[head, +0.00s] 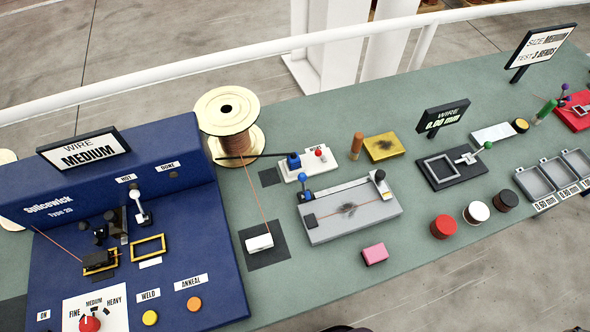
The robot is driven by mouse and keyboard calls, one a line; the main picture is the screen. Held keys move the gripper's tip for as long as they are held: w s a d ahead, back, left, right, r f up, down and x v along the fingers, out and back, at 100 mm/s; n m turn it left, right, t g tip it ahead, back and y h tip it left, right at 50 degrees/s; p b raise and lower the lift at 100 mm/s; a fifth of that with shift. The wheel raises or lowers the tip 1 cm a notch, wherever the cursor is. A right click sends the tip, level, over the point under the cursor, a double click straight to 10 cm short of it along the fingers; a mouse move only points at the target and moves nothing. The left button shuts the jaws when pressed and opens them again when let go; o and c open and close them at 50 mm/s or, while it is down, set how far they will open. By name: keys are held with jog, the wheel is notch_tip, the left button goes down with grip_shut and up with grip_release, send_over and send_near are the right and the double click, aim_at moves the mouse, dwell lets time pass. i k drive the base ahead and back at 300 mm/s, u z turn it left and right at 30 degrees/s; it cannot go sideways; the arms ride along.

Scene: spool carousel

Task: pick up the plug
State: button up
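I cannot tell for sure which thing is the plug. Three short round pieces stand near the front edge of the green bench: a red one (443,226), a white-topped one (476,213) and a dark brown-topped one (507,200). They stand upright and apart from each other. A pink block (375,254) lies to their left. A small white block (259,242) sits on a dark square, with a copper wire running from it up to the spool (228,113). My gripper is not in view.
The blue splicing machine (190,215) fills the left, with a "WIRE MEDIUM" sign. A grey fixture (350,217) stands mid-bench. A sign reading "WIRE 0.00 mm" (443,117) stands behind a black gauge (440,174). Grey bins (535,183) line the right front. Bare bench (310,280) lies at front centre.

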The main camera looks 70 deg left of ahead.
aim_at(293, 160)
jog(key=k, duration=1.7)
jog(key=u, duration=2.15)
jog(key=i, duration=0.5)
jog(key=z, duration=0.35)
